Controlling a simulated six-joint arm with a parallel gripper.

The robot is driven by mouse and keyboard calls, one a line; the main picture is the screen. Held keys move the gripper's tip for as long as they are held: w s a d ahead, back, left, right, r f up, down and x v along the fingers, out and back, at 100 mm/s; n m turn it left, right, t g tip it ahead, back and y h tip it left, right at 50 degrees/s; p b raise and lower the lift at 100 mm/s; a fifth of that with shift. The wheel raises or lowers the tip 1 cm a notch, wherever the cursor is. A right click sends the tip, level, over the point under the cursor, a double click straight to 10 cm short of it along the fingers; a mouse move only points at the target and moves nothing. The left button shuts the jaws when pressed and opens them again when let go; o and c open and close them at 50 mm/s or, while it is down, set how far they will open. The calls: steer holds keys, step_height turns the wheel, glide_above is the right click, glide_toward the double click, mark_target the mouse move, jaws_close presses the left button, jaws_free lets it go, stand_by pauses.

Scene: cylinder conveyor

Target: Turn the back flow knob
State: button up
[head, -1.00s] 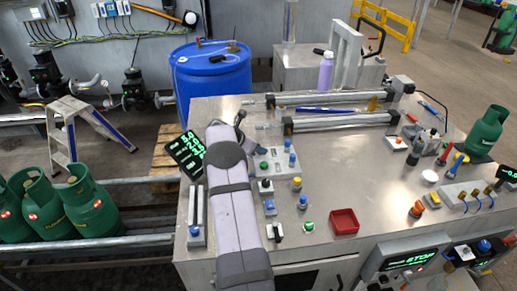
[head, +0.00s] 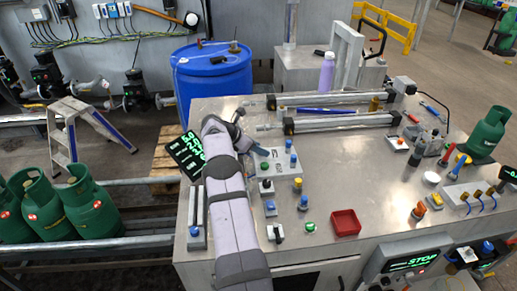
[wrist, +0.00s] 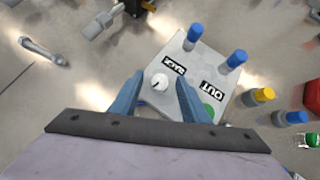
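A pale panel (wrist: 208,66) in the wrist view carries two blue-topped posts and labels that seem to read BACK and OUT. A small white round knob (wrist: 160,83) sits beside the BACK label. My gripper (wrist: 159,79) is open, with one blue-grey finger on each side of this knob in the picture. I cannot tell whether the fingers touch it or how far above it they are. In the head view my gripper (head: 258,151) is at the left back of the panel (head: 276,157), and the white knob cannot be made out there.
Blue posts (head: 292,160) rise close to my gripper on the panel. A yellow-topped button (wrist: 262,96) and a red tray (head: 345,222) lie to the right. Long cylinders (head: 345,122) run behind. A lit display (head: 186,153) stands to the left.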

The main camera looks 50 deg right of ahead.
steer(key=shift+a, duration=0.1)
steer(key=b+v, duration=0.3)
steer(key=v, duration=0.4)
stand_by(0.4)
steer(key=f+h+b, duration=0.1)
steer(key=b, duration=0.1)
steer(key=a+f+g+h+b, duration=0.1)
steer(key=f+b, duration=0.1)
steer(key=b, duration=0.1)
steer(key=shift+a+f, duration=0.15)
steer(key=shift+w+a+f+h+b, duration=0.15)
steer(key=shift+w+a+h+b, duration=0.15)
steer(key=shift+h+b, duration=0.55)
steer(key=shift+w+r+h, duration=0.1)
steer(key=shift+r+h, duration=0.15)
steer(key=shift+h, duration=0.1)
steer(key=shift+s+d+f+p, duration=0.15)
steer(key=shift+s+d+p, duration=0.15)
steer(key=shift+d, duration=0.2)
steer(key=shift+p+x, duration=1.1)
steer(key=shift+x, duration=2)
